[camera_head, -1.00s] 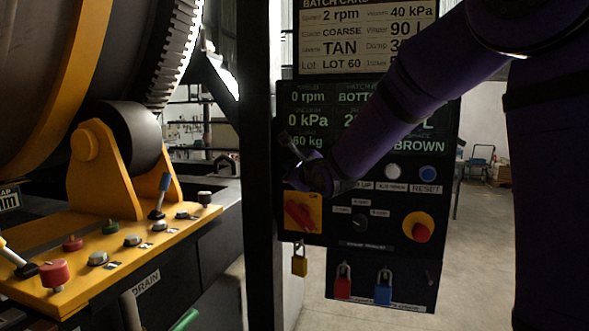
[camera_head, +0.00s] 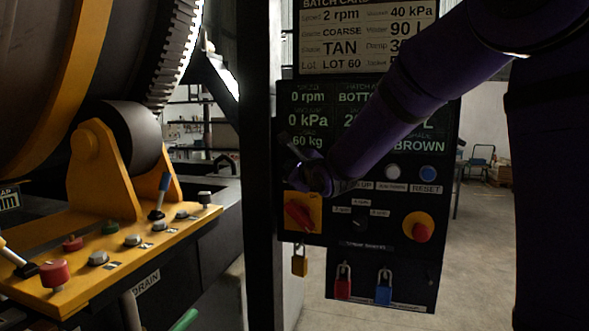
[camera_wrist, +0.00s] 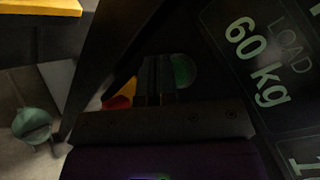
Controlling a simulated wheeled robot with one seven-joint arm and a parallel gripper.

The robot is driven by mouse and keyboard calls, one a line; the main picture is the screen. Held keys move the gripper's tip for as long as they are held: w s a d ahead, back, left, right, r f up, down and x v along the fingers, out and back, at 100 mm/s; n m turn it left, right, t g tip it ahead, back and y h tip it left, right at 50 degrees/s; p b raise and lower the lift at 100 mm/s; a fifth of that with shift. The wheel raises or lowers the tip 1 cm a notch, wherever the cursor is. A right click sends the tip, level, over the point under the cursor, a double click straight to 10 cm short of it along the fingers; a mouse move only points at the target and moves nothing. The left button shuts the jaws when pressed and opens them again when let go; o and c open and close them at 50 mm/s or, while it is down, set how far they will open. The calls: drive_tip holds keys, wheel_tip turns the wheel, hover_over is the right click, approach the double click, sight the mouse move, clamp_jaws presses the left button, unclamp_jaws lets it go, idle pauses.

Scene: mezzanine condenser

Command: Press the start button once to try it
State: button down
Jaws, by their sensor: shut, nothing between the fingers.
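On the dark control panel (camera_head: 345,228), the upper-left part of the button area is hidden behind my gripper in the head view. My gripper (camera_wrist: 160,72) is shut and empty, its dark fingertips close to the panel; it also shows in the head view (camera_head: 290,145). A round green button (camera_wrist: 185,70) shows in the wrist view just right of the fingertips, partly covered by them. No start label is readable on it. Whether the fingers touch it I cannot tell.
The panel also carries a red rotary switch (camera_head: 299,214), a red mushroom button (camera_head: 419,229), a blue reset button (camera_head: 428,173), a white button (camera_head: 393,172) and padlocks (camera_head: 383,289). A yellow console (camera_head: 75,270) with knobs stands at left. A dark post (camera_head: 261,200) borders the panel.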

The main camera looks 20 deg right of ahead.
drive_tip(key=shift+s+a, duration=0.35)
drive_tip(key=shift+s, duration=0.1)
drive_tip(key=shift+s+a, duration=0.75)
drive_tip(key=shift+s, duration=0.25)
drive_tip(key=shift+s+a, duration=0.7)
drive_tip(key=shift+s, duration=0.3)
drive_tip(key=s+d+f+n+g+h, duration=0.1)
drive_tip(key=s+n+g, duration=0.3)
drive_tip(key=s+n, duration=0.4)
drive_tip(key=s+d+f+n+g+h, duration=0.1)
drive_tip(key=s+d+n+g, duration=0.3)
drive_tip(key=s+n, duration=0.4)
drive_tip(key=s+d+f+n+g+h, duration=0.1)
drive_tip(key=s+d+f+n+g, duration=0.2)
drive_tip(key=s+n, duration=0.5)
drive_tip(key=s, duration=1.1)
drive_tip(key=shift+s+f+g, duration=0.2)
drive_tip(key=shift+s+g, duration=0.15)
drive_tip(key=shift+g, duration=0.05)
drive_tip(key=shift+a, duration=0.1)
